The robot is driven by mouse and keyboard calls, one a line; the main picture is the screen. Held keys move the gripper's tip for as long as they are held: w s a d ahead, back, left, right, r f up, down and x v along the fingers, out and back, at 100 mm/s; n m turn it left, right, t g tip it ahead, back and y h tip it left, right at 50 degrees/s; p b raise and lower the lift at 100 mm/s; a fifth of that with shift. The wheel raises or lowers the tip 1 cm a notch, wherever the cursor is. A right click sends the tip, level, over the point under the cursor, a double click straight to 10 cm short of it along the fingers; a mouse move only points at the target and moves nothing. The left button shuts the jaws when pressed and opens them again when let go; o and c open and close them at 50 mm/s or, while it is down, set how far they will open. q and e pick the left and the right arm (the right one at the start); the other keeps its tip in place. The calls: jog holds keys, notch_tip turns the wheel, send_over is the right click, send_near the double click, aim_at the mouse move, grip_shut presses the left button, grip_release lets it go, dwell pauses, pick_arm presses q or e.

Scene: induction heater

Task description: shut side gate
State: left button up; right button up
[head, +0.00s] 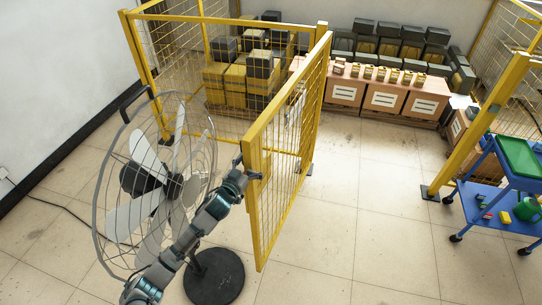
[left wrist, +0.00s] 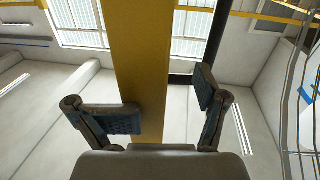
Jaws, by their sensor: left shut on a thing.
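The side gate (head: 291,130) is a yellow frame with wire mesh and stands swung open toward me, between the fan and the open floor. My left gripper (head: 243,170) is at the gate's near upright edge, at about mid height. My right gripper is not in view.
A large standing fan (head: 160,180) with a round black base (head: 214,278) stands beside my left arm. A blue cart (head: 500,188) and a yellow fence post (head: 478,130) are at the right. Boxes (head: 385,97) line the back. The floor right of the gate is clear.

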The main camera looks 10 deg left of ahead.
pick_arm(q)
jog(key=shift+s+a+f, duration=0.15)
jog(key=shift+a+f, duration=0.05)
jog(key=shift+f, duration=0.2)
jog(key=shift+s+a+f, duration=0.15)
jog(key=shift+a+f, duration=0.05)
jog(key=shift+f, duration=0.2)
jog(key=shift+c, duration=0.4)
jog(key=a+p+v, duration=0.1)
jog(key=p+v, duration=0.1)
jog(key=v, duration=0.5)
jog(key=a+p+v, duration=0.2)
jog(key=v, duration=0.6)
jog(key=shift+w+r+p, duration=0.25)
jog(key=shift+p, duration=0.05)
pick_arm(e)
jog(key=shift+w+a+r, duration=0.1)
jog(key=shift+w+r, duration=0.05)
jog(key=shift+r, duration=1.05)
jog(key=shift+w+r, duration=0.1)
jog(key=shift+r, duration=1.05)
pick_arm(q)
jog(key=shift+a, duration=0.1)
jog(key=shift+p, duration=0.3)
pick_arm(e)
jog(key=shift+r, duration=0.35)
pick_arm(q)
jog(key=shift+s, duration=0.1)
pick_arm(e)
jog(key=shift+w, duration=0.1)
